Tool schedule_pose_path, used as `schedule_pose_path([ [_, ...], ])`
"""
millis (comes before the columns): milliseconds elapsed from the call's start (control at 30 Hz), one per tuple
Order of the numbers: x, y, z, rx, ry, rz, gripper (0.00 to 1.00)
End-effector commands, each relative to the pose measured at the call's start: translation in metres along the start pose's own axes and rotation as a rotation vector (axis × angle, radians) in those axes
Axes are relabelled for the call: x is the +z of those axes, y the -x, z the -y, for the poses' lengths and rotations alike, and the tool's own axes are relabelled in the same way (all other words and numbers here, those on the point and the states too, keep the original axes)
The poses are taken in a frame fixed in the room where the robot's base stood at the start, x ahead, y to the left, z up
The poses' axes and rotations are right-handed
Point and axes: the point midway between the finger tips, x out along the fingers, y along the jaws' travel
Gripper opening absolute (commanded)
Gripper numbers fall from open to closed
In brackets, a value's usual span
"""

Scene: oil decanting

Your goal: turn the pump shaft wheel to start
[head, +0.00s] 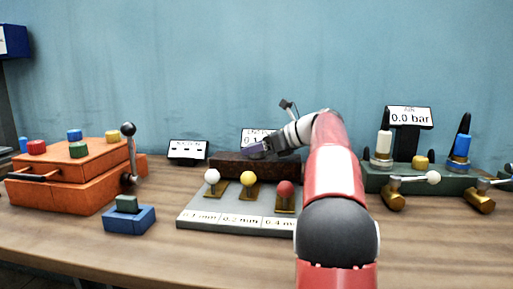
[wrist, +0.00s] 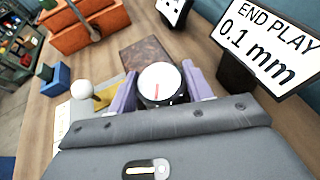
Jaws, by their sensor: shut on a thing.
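The pump shaft wheel (wrist: 158,80) is a round dark knob with a white face and a red mark, seen between my fingers in the wrist view. My gripper (wrist: 162,92) has its two purple fingers shut on the wheel, one on each side. In the head view my gripper (head: 258,149) is over the dark brown block (head: 226,165) at the back of the bench. The wheel is hidden there behind my gripper and arm.
A sign (wrist: 268,42) reads "END PLAY 0.1 mm". A grey plate (head: 190,218) with white, yellow and red knobs lies in front. An orange box (head: 75,185) with a lever stands left, beside a blue block (head: 130,219). A green valve stand (head: 376,180) showing 0.0 bar stands right.

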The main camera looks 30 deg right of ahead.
Motion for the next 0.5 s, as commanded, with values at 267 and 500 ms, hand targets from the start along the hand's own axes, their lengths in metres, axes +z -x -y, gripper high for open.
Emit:
schedule_pose_path([
  [267,-0.002,-0.0007,0.0002,0.014,0.004,-0.005,0.27],
  [500,-0.0023,-0.0008,0.0003,0.013,0.003,-0.005,0.54],
])
